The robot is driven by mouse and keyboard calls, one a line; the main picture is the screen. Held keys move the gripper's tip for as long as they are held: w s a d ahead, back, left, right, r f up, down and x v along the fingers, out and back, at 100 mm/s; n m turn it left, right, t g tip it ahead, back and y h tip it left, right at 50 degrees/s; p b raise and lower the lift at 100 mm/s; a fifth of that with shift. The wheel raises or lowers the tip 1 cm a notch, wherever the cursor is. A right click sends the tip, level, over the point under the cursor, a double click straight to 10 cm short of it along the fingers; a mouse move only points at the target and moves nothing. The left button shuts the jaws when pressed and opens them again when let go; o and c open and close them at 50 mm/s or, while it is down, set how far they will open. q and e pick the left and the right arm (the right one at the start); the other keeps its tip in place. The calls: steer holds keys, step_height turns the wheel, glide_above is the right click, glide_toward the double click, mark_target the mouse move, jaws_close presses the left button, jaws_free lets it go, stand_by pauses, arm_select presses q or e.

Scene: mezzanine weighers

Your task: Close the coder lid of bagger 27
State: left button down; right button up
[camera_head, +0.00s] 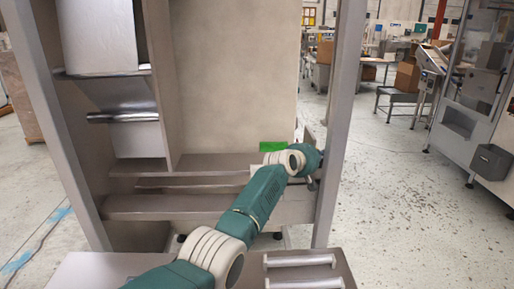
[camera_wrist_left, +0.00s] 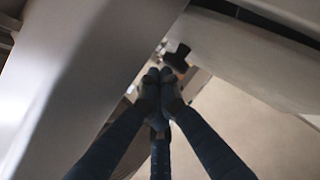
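A large grey metal machine frame (camera_head: 348,90) with a beige panel (camera_head: 235,75) fills the left and middle of the head view. I cannot make out a coder lid or a bagger number. My left arm reaches across the front of the machine, its wrist beside the right post. The fingers of my left gripper (camera_wrist_left: 160,82) show in the left wrist view with their tips together, between a grey post (camera_wrist_left: 90,70) and a pale surface (camera_wrist_left: 265,125). A small dark part (camera_wrist_left: 178,57) lies just beyond the tips; I see nothing clearly held. My right gripper is not in view.
A green label (camera_head: 272,146) is on the machine behind my wrist. A metal roller (camera_head: 122,117) is at the left. A glass-fronted machine (camera_head: 470,110) stands at the right, with cartons (camera_head: 407,76) at the back. The speckled floor (camera_head: 390,210) between is clear.

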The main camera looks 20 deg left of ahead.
arm_select(q)
steer(key=shift+w+d+f, duration=0.1)
steer(key=shift+f, duration=0.2)
